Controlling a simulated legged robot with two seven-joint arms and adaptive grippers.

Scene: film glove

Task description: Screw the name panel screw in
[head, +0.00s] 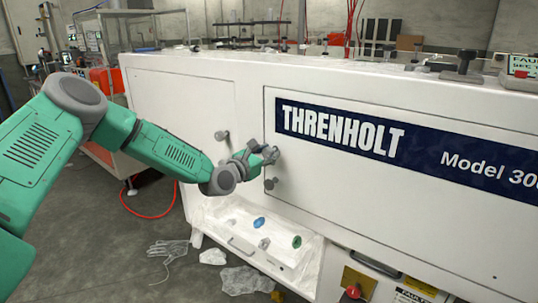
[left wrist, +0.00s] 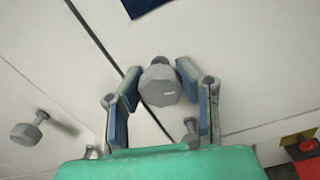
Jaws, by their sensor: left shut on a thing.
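The white name panel (head: 330,195) on the machine front carries a dark blue THRENHOLT label (head: 345,132). My left gripper (head: 268,155) is at the panel's left edge, beside the label. In the left wrist view, my left gripper (left wrist: 160,82) has its blue-grey finger pads on either side of a grey, knob-headed screw (left wrist: 161,86), shut on it. My right gripper is not in view.
Another grey knob (head: 221,136) sticks out of the left panel. Below, an open tray (head: 240,246) holds blue and green round pieces. Crumpled clear film (head: 245,281) and a thin glove (head: 168,247) lie on the floor. A red hose (head: 148,214) runs left of the machine.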

